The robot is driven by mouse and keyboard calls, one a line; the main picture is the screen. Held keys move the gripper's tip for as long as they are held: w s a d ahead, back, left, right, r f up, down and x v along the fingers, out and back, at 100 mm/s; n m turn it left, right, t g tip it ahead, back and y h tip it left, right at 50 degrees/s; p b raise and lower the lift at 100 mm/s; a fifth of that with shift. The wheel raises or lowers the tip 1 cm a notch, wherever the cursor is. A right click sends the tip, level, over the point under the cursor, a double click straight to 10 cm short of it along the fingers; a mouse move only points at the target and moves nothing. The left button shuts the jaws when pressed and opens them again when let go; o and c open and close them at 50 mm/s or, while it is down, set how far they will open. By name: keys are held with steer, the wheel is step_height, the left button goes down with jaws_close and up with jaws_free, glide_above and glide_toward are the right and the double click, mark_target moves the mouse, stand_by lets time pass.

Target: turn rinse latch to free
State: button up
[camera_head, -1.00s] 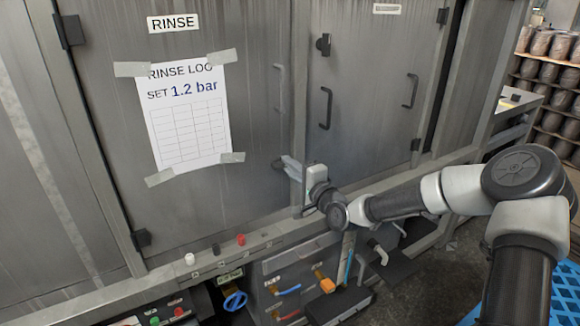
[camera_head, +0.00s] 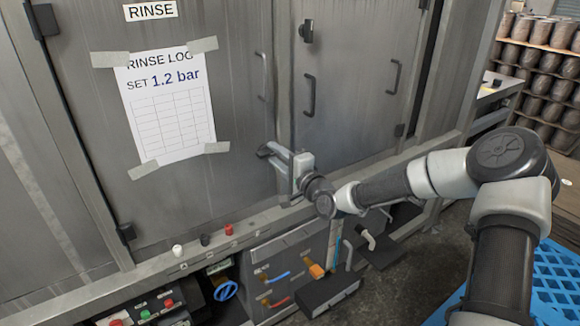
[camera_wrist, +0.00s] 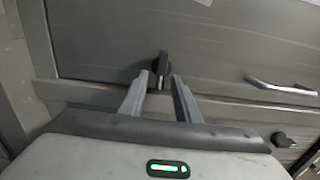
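The rinse latch is a small dark knob (camera_wrist: 162,68) on the grey door, seen in the wrist view between the tips of my two fingers. Its grip stands roughly upright in that view. My gripper (camera_wrist: 160,78) is open, with a visible gap on each side of the knob; I cannot tell whether either finger touches it. In the head view, my gripper (camera_head: 268,150) is at the lower right edge of the rinse door (camera_head: 225,100), and its fingers mostly hide the latch.
A bar handle (camera_head: 263,77) is above on the rinse door. The neighbouring door has another dark latch (camera_head: 306,31) and a black handle (camera_head: 310,95). Below are a ledge with small knobs (camera_head: 205,240) and a valve panel (camera_head: 275,275).

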steer(key=p+v, duration=0.1)
steer(key=v, duration=1.6)
steer(key=shift+p, duration=0.3)
steer(key=shift+w, duration=0.1)
